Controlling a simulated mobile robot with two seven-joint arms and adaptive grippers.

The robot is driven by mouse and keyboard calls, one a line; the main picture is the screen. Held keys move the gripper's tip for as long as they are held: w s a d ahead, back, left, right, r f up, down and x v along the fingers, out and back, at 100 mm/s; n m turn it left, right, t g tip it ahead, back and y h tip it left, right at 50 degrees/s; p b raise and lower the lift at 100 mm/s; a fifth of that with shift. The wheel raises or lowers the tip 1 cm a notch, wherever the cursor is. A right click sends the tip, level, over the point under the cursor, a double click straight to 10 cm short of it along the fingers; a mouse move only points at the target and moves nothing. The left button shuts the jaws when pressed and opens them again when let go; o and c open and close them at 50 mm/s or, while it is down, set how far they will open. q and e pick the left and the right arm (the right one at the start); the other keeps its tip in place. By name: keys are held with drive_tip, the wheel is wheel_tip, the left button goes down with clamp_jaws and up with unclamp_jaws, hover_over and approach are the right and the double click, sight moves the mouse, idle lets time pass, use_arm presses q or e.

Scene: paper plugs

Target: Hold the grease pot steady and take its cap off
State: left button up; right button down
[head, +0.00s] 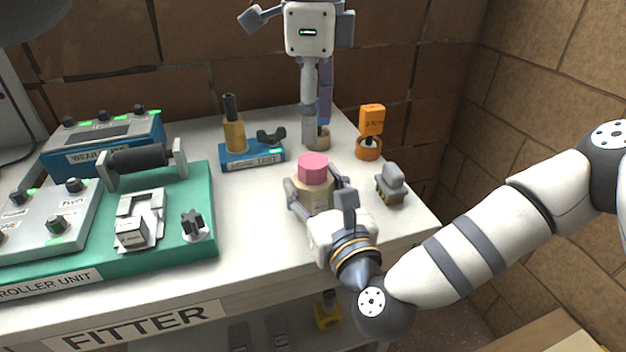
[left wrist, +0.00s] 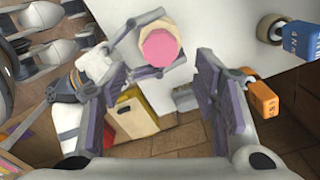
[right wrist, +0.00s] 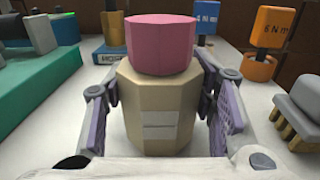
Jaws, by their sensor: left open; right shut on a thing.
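The grease pot (head: 315,200) is a tan faceted body standing on the white bench, with a pink cap (head: 313,167) on top. My right gripper (head: 320,190) is shut on the pot's body, one finger on each side. In the right wrist view, the pot (right wrist: 160,110) stands upright between the fingers and the cap (right wrist: 160,45) sits on it. My left gripper (head: 316,105) is open and empty, pointing down behind the pot. In the left wrist view, the cap (left wrist: 160,48) shows beyond the open fingers, not between the pads.
An orange 6 Nm tool (head: 372,120) and a grey brush-like block (head: 390,186) stand right of the pot. A blue 4 Nm tool (right wrist: 207,18) stands behind. A blue stand (head: 252,155) and a green controller unit (head: 185,250) lie left. Bare bench (head: 250,210) separates the unit from the pot.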

sight(313, 161)
use_arm(q)
drive_tip(key=m, duration=0.8)
drive_tip(key=shift+m, duration=0.3)
drive_tip(key=m, duration=0.5)
drive_tip(key=shift+r, duration=0.1)
drive_tip(key=m, duration=0.3)
drive_tip(key=shift+f+m, duration=0.25)
drive_tip(key=shift+m, duration=0.15)
wheel_tip(313, 161, down, 8)
drive_tip(key=shift+r, duration=0.2)
drive_tip(key=shift+c, duration=0.2)
